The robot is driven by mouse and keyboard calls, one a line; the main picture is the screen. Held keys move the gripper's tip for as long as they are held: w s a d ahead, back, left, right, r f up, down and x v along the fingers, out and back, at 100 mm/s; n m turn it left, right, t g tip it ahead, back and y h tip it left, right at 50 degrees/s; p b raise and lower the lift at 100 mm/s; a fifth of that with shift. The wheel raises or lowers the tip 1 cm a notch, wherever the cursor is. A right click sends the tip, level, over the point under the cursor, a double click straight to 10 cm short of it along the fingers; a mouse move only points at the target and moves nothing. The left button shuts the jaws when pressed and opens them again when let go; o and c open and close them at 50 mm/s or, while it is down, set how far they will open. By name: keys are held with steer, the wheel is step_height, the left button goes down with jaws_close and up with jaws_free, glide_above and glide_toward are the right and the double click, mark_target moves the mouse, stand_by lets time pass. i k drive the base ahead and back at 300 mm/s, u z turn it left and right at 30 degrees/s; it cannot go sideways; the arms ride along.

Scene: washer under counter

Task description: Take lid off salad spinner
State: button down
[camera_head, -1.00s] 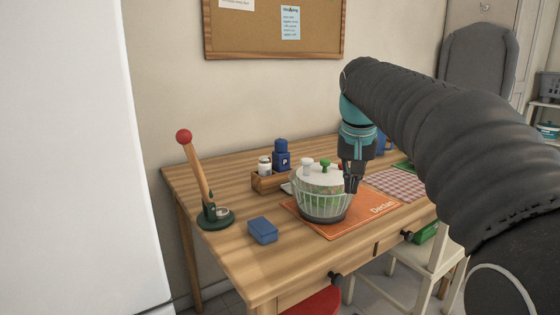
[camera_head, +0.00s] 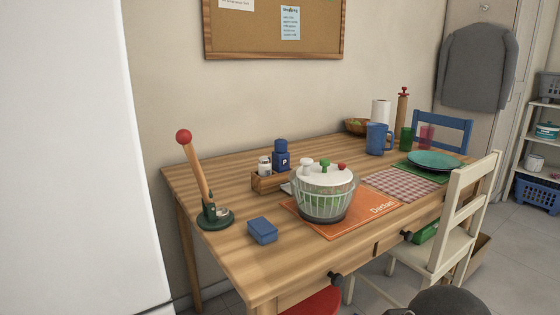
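The salad spinner (camera_head: 325,201) stands upright on an orange mat (camera_head: 366,217) near the middle of the wooden table. Its bowl is clear and ribbed, with green contents showing through. The white lid (camera_head: 311,178) sits on top of the bowl. The lid carries a white knob (camera_head: 306,167), a green knob (camera_head: 325,165) and a small red knob (camera_head: 342,167). My gripper is out of the picture; only a dark rounded part of my arm shows at the bottom right edge.
A blue box (camera_head: 262,230) and a lever press (camera_head: 213,213) stand left of the spinner. A wooden caddy (camera_head: 268,182) with salt and pepper is behind it. A blue pitcher (camera_head: 376,139), teal plate (camera_head: 434,160) and checkered cloth (camera_head: 400,184) are right. A cream chair (camera_head: 462,215) stands at the right.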

mark_target(324, 177)
steer(key=z, duration=2.8)
steer(key=k, duration=1.4)
steer(key=u, duration=1.15)
steer(key=i, duration=0.5)
steer(key=u, duration=0.05)
